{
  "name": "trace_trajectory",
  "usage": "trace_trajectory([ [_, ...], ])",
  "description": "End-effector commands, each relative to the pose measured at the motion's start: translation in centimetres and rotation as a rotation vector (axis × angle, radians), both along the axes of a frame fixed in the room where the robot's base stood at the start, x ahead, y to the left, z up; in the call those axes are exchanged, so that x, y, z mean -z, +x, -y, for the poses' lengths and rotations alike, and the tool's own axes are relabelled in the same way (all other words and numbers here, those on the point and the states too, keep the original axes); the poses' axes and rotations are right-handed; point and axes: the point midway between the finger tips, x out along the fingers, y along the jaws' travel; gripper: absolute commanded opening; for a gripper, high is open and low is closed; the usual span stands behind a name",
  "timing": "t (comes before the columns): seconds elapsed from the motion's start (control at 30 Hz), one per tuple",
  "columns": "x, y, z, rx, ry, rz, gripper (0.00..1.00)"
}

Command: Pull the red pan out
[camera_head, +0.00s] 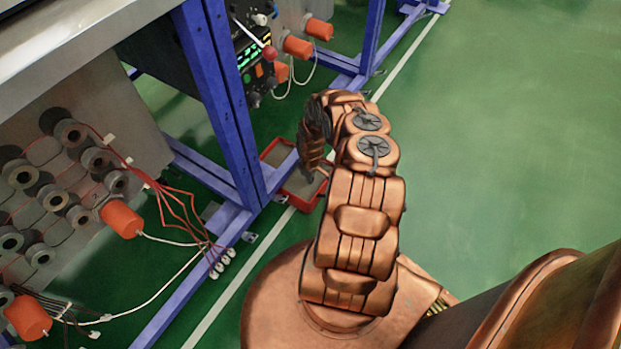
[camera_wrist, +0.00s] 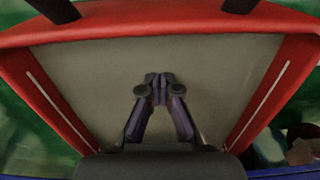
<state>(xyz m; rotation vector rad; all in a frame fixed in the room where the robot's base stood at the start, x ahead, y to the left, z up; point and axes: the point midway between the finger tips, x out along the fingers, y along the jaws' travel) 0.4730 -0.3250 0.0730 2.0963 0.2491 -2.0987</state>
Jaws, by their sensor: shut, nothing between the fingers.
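The red pan (camera_head: 302,206) sits low on the green floor by the blue frame, partly hidden behind my arm in the head view. In the wrist view its red rim (camera_wrist: 150,22) runs across the top and down both sides around a plain grey inside. My gripper (camera_wrist: 160,80) is shut and empty, with its fingertips over the grey inside, between the side walls. I cannot tell whether the fingertips touch the pan's bottom. In the head view the end of my arm hangs over the pan, and the fingers are hard to make out.
A blue frame post (camera_head: 222,100) and a blue floor beam (camera_head: 185,275) stand just left of the pan. Red and white cables (camera_head: 180,205) hang beside a grey panel (camera_head: 70,130) with orange cylinders. The green floor (camera_head: 500,120) to the right is clear.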

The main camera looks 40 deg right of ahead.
Motion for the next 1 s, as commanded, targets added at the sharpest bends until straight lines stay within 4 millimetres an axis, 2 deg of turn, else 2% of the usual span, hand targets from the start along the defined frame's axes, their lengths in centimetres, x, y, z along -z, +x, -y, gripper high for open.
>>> trace_trajectory([
  [0.03, 0.6, 0.0, 0.0, 0.001, 0.001, 0.0, 0.0],
  [0.5, 0.3, -3.5, 1.0, 0.001, -0.002, 0.0, 0.0],
  [1.0, 0.2, -3.9, 0.9, -0.003, -0.002, 0.0, 0.0],
])
